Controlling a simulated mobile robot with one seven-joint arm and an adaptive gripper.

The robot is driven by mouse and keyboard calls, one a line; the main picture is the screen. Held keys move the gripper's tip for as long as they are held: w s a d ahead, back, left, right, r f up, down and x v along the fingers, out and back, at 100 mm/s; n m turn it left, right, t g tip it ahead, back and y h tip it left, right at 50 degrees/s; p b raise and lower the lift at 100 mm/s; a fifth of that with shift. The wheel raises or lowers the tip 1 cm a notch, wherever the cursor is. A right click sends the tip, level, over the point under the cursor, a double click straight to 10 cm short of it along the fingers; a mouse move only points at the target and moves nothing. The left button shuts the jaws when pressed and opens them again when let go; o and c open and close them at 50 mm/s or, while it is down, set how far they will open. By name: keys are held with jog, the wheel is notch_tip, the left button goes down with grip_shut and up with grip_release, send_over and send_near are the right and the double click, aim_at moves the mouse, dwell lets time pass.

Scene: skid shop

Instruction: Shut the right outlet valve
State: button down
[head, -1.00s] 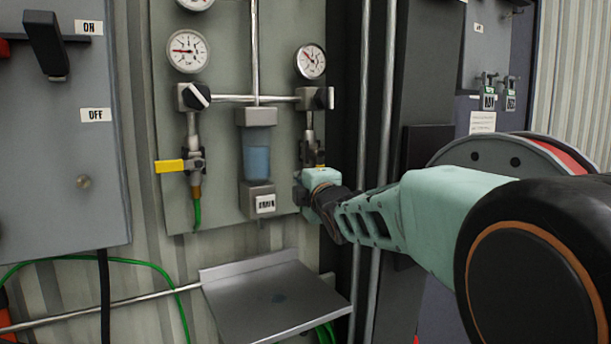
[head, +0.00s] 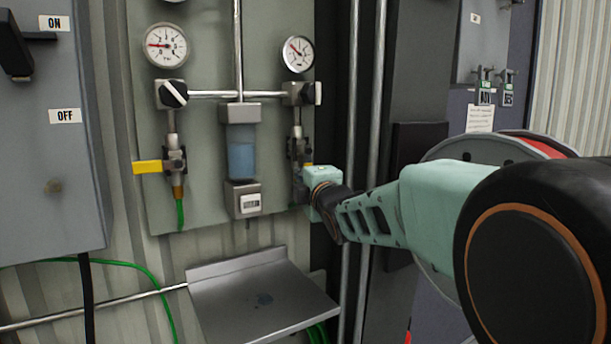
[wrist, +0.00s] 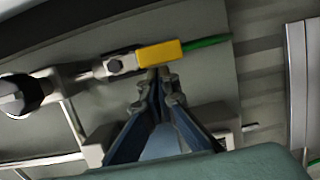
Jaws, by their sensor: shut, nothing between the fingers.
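The right outlet valve (head: 298,148) is on the right side of the grey panel, below a black-and-white knob. In the wrist view its metal body (wrist: 117,65) and yellow handle (wrist: 160,54) show clearly. The handle lies in line with the pipe and the green hose beyond it. In the head view only a small yellow piece shows above my gripper (head: 304,186). My gripper, also in the wrist view (wrist: 163,82), is shut and empty. Its fingertips are right beside the handle's long edge; I cannot tell whether they touch it.
The left outlet valve (head: 174,163) has its yellow handle pointing sideways, across its pipe. A filter bowl with blue liquid (head: 241,150) stands between the valves. A metal shelf (head: 262,295) juts out below. Vertical pipes (head: 366,150) run close to the right of the panel.

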jog(key=shift+f+b, duration=0.25)
jog(key=shift+b, duration=0.5)
jog(key=shift+w+d+n+b, duration=0.1)
jog(key=shift+d+n+b, duration=0.05)
jog(key=shift+n+b, duration=0.45)
jog(key=shift+w+d+f+b, duration=0.1)
jog(key=shift+d+b, duration=0.1)
jog(key=shift+b, duration=0.75)
jog(key=w+d+r+n+y+b, duration=0.3)
jog(key=w+d+n+y+b, duration=0.1)
jog(key=n+b, duration=1.2)
jog(key=shift+w+d+n+y+b, duration=0.3)
jog(key=shift+d+n+y, duration=0.75)
jog(key=shift+n, duration=1.05)
jog(key=shift+s+d, duration=0.1)
jog(key=shift+d, duration=0.05)
jog(key=shift+f, duration=0.1)
